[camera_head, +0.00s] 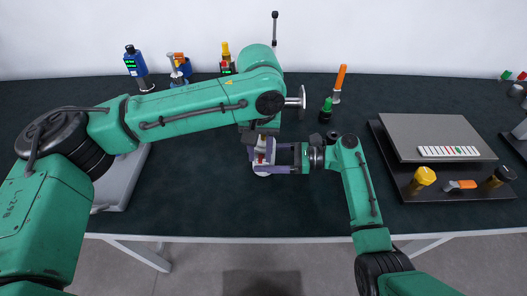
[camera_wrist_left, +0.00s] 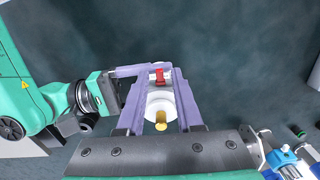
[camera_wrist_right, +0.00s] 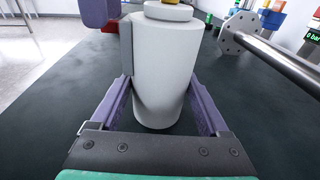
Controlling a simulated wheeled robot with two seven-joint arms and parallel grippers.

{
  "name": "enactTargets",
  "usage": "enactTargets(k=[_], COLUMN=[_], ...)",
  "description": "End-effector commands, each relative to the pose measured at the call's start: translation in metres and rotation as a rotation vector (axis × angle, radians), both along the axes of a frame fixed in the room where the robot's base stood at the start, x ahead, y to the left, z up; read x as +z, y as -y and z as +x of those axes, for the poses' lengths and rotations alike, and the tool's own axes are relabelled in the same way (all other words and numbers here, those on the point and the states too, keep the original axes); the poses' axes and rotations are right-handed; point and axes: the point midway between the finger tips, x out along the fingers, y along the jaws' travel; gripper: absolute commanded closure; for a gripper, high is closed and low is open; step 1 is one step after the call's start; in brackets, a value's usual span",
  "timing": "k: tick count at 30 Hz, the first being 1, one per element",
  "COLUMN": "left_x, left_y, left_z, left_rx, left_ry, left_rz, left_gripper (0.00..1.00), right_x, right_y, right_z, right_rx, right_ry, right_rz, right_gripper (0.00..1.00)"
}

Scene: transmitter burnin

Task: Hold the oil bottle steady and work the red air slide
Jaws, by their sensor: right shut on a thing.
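The white oil bottle (camera_wrist_right: 165,70) stands between the fingers of my right gripper (camera_wrist_right: 160,105), which is shut on its body. In the left wrist view the bottle (camera_wrist_left: 158,104) shows from above with a yellow top (camera_wrist_left: 160,121). The red air slide (camera_wrist_left: 159,76) lies just beyond the bottle in that view. My left gripper (camera_wrist_left: 163,74) is over the bottle, pointing down. Its fingers are apart, with the red slide seen in the gap; I cannot tell whether they touch it. In the head view both grippers meet at the table's middle and largely hide the bottle (camera_head: 262,173).
A grey plate device (camera_head: 435,135) with yellow-topped and orange parts is at the right. A grey box (camera_head: 122,180) is at the left, under my left arm. Blue gauges (camera_head: 136,65), a green-topped bottle (camera_head: 326,108) and an orange-handled tool (camera_head: 340,80) stand at the back. The front middle is clear.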

Motion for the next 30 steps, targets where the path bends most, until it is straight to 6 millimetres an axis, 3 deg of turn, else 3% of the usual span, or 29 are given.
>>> enactTargets(k=[6,15,17,23,24,25,30], left_x=[-0.027,-0.030,-0.030,-0.030,-0.030,-0.030,-0.030], left_y=[0.000,0.000,0.000,0.000,0.000,0.000,0.000], left_z=[0.000,0.001,0.001,0.001,0.001,0.001,0.001], left_rx=[0.000,0.001,0.001,0.001,0.001,0.001,0.001], left_ry=[0.000,0.003,0.003,0.003,0.003,0.003,0.003], left_rz=[-0.002,-0.003,-0.003,-0.003,-0.003,-0.003,-0.003], left_gripper=[0.65,0.65,0.82,0.82,0.86,0.98,1.00], right_x=[0.001,0.001,0.001,0.001,0.001,0.001,0.001], right_y=[0.000,0.000,0.000,0.000,0.000,0.000,0.000], right_z=[0.000,0.000,0.000,0.000,0.000,0.000,0.000], right_rx=[0.000,0.000,0.000,0.000,0.000,0.000,0.000], right_ry=[0.001,0.001,0.001,0.001,0.001,0.001,0.001], right_rz=[0.001,0.001,0.001,0.001,0.001,0.001,0.001], right_gripper=[0.79,0.79,0.79,0.79,0.79,0.79,0.79])
